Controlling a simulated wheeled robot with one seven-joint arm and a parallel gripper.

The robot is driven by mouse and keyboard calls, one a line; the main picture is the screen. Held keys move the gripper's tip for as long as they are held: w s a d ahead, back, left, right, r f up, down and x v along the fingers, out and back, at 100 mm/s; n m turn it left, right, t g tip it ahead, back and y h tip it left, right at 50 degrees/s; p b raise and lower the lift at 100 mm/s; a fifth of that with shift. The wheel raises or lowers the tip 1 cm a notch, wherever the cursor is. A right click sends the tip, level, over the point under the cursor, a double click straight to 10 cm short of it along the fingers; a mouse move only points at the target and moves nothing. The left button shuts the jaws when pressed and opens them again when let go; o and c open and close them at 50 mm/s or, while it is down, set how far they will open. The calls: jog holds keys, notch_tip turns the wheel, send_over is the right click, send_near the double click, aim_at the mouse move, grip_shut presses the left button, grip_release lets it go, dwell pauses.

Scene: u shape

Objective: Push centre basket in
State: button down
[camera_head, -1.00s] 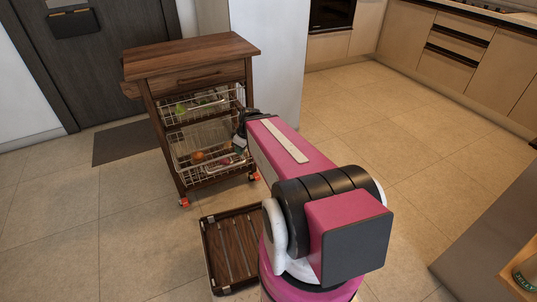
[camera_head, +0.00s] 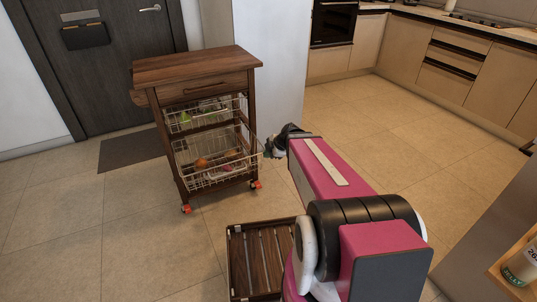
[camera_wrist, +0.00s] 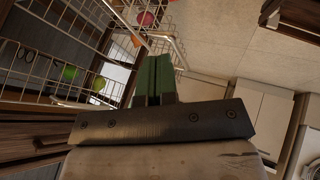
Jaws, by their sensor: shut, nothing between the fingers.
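A wooden cart (camera_head: 196,68) stands by the door, with a drawer and two wire baskets under its top. The upper wire basket (camera_head: 203,116) holds green items. My gripper (camera_head: 271,148) is just right of the lower basket's front right corner. In the wrist view its green fingers (camera_wrist: 158,68) are together and empty, beside the basket's wire edge. I cannot tell whether they touch it.
A slatted wooden tray (camera_head: 262,262) lies on the floor in front of the cart, close to my arm. A dark mat (camera_head: 135,148) lies by the door. A white wall end (camera_head: 270,70) stands behind the cart. Floor to the right is open, up to kitchen cabinets (camera_head: 455,70).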

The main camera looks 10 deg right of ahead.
aim_at(251, 160)
jog(key=w+a+f, duration=0.1)
jog(key=f, duration=0.1)
jog(key=w+a+f, duration=0.3)
jog(key=w+f, duration=0.1)
jog(key=shift+w+a+f, duration=0.1)
jog(key=shift+w+a, duration=0.1)
jog(key=shift+a, duration=0.05)
jog(key=shift+w+a, duration=0.2)
jog(key=shift+w, duration=0.35)
jog(key=w+a, duration=0.2)
jog(key=w, duration=0.6)
jog(key=w+a, duration=0.3)
jog(key=w, duration=0.6)
jog(key=shift+w, duration=0.3)
jog(key=shift+s, duration=0.1)
